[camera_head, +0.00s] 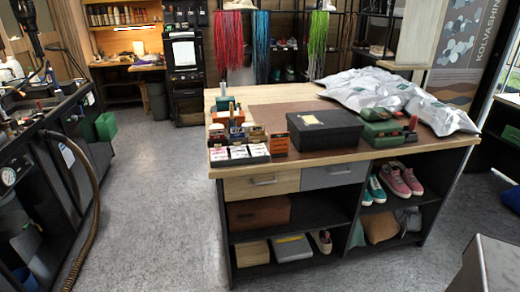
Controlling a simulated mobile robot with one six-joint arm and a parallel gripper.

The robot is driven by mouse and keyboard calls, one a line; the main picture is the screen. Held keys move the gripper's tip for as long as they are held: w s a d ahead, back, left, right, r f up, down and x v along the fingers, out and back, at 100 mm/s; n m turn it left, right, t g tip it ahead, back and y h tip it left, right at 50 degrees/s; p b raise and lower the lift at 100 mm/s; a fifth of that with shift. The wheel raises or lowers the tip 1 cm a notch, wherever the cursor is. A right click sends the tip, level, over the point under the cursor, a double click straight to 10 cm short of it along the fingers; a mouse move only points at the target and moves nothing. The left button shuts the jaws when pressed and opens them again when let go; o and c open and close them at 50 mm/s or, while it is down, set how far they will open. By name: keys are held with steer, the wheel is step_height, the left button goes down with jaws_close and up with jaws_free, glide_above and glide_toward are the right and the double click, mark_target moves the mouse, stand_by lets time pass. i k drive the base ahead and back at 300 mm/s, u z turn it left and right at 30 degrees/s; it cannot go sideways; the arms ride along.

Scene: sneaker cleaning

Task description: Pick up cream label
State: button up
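No label can be picked out for certain as the cream one at this size. A black tray (262,159) at the front left corner of the workbench (365,154) holds several small pale cards or labels (239,152) with dark and reddish marks. Small orange, dark and white boxes (256,133) stand just behind it, and an orange and dark box (279,144) stands to its right. My gripper is not in view.
A black box (325,131), a green case (381,132) and silvery plastic bags (375,88) lie on the workbench. Shoes (398,181) and boxes fill its shelves. Grey floor (165,200) is open to its left. A hose (93,195) hangs at the left counter.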

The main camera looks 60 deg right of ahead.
mark_target(257, 148)
steer(key=u, duration=0.05)
steer(key=i, duration=0.95)
steer(key=z, duration=0.05)
